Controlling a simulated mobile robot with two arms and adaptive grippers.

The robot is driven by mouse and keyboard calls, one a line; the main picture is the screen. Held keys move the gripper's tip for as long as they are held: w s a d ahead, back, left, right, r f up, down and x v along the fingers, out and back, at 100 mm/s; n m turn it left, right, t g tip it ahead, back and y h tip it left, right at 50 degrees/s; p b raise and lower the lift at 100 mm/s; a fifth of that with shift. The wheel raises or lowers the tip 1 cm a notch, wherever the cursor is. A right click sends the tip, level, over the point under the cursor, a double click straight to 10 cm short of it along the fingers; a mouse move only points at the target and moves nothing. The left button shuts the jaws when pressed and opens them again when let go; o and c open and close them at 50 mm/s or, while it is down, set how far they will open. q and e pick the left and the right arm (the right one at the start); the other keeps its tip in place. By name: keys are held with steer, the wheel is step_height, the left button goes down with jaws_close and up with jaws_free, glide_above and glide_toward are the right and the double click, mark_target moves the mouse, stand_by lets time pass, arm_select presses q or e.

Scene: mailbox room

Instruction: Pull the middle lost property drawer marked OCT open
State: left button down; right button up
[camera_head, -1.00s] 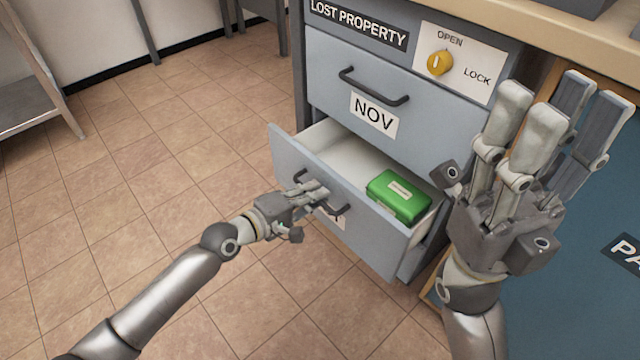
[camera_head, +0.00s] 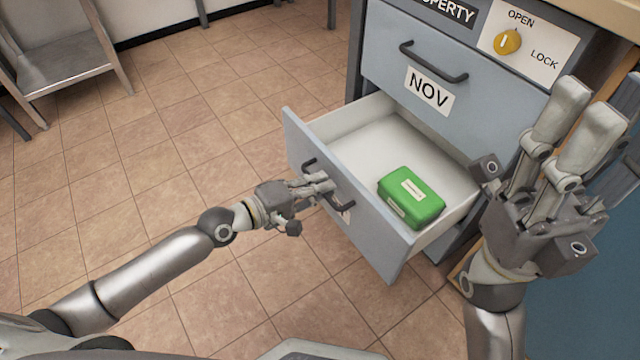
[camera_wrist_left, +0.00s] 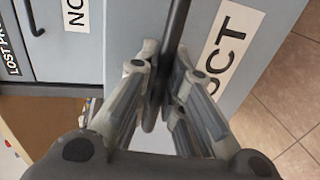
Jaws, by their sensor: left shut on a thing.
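The middle drawer (camera_head: 381,241) stands well out of the cabinet, below the drawer marked NOV. Its OCT label (camera_wrist_left: 226,55) shows in the left wrist view; in the head view my gripper mostly hides it. My left gripper (camera_head: 326,187) is shut on the drawer's dark bar handle (camera_head: 345,205), which runs between its fingers in the left wrist view (camera_wrist_left: 172,40). A green box (camera_head: 411,197) with a white label lies inside the drawer. My right gripper (camera_head: 571,122) is raised at the right, fingers spread and pointing up, with nothing in it.
The NOV drawer (camera_head: 392,58) above is closed. A yellow knob (camera_head: 507,42) sits on the OPEN/LOCK plate (camera_head: 535,60). A metal shelf stand (camera_head: 70,72) is at the far left. The tiled floor (camera_head: 150,170) left of the drawer is clear.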

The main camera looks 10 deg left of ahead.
arm_select(q)
steer(key=c, duration=1.5)
jaws_free()
steer(key=shift+v, duration=5.95)
steer(key=shift+s+f, duration=0.1)
